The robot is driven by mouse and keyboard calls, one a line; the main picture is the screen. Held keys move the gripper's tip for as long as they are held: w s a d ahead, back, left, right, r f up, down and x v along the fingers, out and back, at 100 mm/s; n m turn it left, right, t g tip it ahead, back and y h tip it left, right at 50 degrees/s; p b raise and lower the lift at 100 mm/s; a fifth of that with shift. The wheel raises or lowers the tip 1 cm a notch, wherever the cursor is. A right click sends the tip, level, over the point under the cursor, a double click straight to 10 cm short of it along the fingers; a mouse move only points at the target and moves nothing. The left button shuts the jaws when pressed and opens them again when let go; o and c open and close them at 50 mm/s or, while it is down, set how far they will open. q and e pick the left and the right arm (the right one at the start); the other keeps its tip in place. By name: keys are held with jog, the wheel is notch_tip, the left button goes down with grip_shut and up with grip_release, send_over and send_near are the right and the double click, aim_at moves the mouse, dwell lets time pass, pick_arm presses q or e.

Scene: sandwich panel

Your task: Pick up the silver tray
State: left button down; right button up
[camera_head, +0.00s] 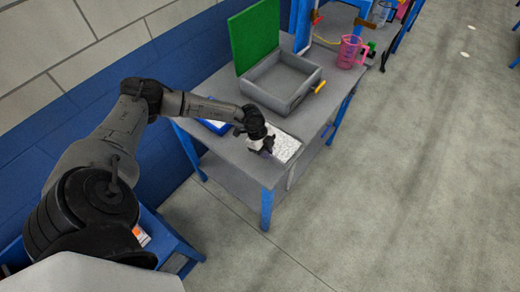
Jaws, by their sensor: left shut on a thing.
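The silver tray (287,149), a flat, pale, mottled panel, lies at the front end of the grey table. My left gripper (264,147) reaches in from the left and points down at the tray's left edge. It is shut on that edge, though the fingertips are small and dark here. The gripper hides part of the tray's left side. I cannot tell whether the tray is lifted off the table top. My right gripper is not in view.
A grey open box (281,82) with a raised green lid (254,36) and a yellow handle stands behind the tray. A pink jug (350,52) stands at the back right. A blue-edged item (214,127) lies under my left forearm. The floor to the right is clear.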

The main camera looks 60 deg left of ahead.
aim_at(281, 162)
pick_arm(q)
jog(key=shift+w+d+r, duration=0.3)
jog(key=shift+d+r, duration=0.25)
jog(key=shift+d, duration=0.25)
jog(key=shift+w+d+r, duration=0.25)
jog(key=shift+d+r, duration=0.25)
jog(key=shift+d, duration=0.35)
jog(key=shift+w+d+r, duration=0.3)
jog(key=shift+d+r, duration=0.25)
jog(key=shift+d, duration=0.25)
jog(key=shift+d+r, duration=0.1)
